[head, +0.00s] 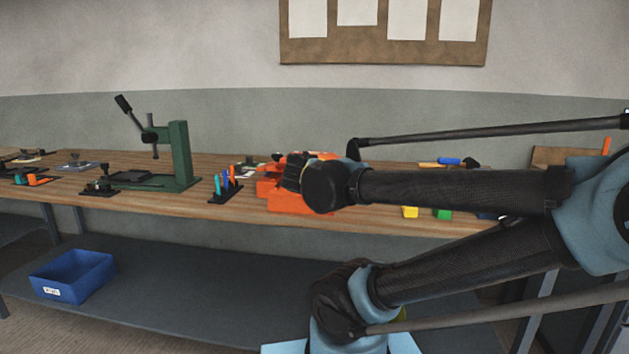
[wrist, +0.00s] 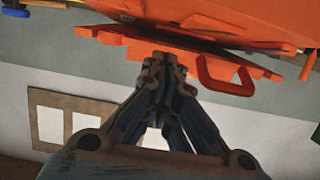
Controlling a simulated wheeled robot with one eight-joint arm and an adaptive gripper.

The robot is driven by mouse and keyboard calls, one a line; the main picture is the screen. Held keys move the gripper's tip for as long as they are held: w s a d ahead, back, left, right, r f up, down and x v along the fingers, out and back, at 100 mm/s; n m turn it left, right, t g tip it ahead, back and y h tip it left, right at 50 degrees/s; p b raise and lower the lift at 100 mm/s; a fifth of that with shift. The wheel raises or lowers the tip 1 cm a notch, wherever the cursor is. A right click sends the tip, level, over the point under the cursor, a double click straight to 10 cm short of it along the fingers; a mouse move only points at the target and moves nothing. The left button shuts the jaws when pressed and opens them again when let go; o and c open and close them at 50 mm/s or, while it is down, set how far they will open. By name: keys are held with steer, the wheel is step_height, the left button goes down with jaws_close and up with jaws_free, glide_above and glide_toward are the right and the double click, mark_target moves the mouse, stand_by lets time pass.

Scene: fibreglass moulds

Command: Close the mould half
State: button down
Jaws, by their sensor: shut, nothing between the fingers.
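The orange mould is on the workbench, partly hidden behind my arm in the head view (head: 292,203). The wrist view appears upside down and shows the mould close up: a large orange body (wrist: 230,18) and a thinner orange mould half (wrist: 115,47) with a loop handle (wrist: 228,84). A narrow dark gap shows between the two parts. My gripper (wrist: 165,58) is shut and empty, its fingertips at the outer face of the thinner half. They seem to touch it, but I cannot tell for sure. The fingers are hidden in the head view.
A green press (head: 180,155) stands to the left on the wooden bench (head: 150,200), with a rack of coloured tools (head: 226,184) between it and the mould. Yellow (head: 410,212) and green (head: 442,214) blocks lie to the right. A blue bin (head: 73,276) is on the lower shelf.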

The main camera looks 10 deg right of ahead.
steer(key=shift+s+a+f, duration=0.25)
steer(key=shift+s, duration=0.4)
steer(key=shift+s+a+f, duration=0.25)
steer(key=shift+s, duration=0.4)
steer(key=shift+r, duration=0.1)
steer(key=w+a+r+m+g+y, duration=0.3)
steer(key=w+a+r+m+g, duration=0.2)
steer(key=w+r+m+g, duration=0.4)
steer(key=w+a+r+m+g+y, duration=0.3)
steer(key=w+a+r+m+g, duration=0.3)
steer(key=w+m, duration=0.45)
steer(key=shift+n, duration=0.75)
steer(key=f, duration=1.3)
steer(key=shift+s+f, duration=0.1)
steer(key=shift+s, duration=0.3)
steer(key=shift+t+h, duration=0.4)
steer(key=shift+t, duration=0.4)
steer(key=shift+s+a+f, duration=0.1)
steer(key=shift+s+f, duration=0.2)
steer(key=shift+f, duration=0.75)
steer(key=shift+s+f, duration=0.25)
steer(key=shift+f, duration=0.8)
